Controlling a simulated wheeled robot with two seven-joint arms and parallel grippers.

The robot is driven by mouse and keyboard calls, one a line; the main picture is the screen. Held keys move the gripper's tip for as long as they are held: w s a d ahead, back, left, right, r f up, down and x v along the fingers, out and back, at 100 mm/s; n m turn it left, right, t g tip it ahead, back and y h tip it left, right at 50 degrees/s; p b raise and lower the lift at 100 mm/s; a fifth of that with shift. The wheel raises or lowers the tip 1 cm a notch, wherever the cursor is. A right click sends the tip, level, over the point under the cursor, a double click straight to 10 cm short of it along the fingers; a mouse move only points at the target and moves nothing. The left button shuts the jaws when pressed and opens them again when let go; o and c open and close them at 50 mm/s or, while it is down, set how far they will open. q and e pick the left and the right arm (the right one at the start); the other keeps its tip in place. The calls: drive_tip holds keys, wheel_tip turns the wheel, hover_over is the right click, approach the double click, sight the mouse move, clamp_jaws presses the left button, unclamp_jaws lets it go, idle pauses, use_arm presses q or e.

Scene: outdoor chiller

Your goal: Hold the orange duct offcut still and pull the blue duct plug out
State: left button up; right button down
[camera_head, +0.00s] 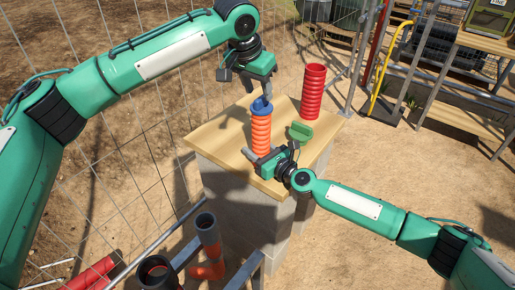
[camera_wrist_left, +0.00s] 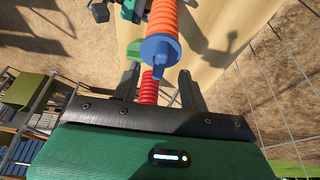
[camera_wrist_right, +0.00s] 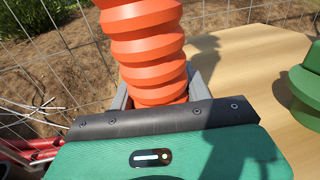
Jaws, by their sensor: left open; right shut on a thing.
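The orange duct offcut (camera_head: 261,135) stands upright on the wooden board (camera_head: 222,133). The blue duct plug (camera_head: 262,107) sits in its top end, and its handle points up. The plug also shows in the left wrist view (camera_wrist_left: 160,52). My right gripper (camera_head: 262,160) is shut around the lower part of the offcut, as the right wrist view shows with the offcut (camera_wrist_right: 148,50) between the fingers. My left gripper (camera_head: 257,91) is open above the plug. Its fingers are spread in the left wrist view, with the plug just ahead of them.
A red corrugated duct (camera_head: 313,92) stands at the board's back right. A green object (camera_head: 301,131) lies on the board right of the offcut. A wire fence (camera_head: 150,120) runs along the left and back. Pipes (camera_head: 207,235) stand below the board's front left.

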sight(260, 97)
use_arm(q)
drive_tip(key=shift+x, duration=1.65)
clamp_jaws()
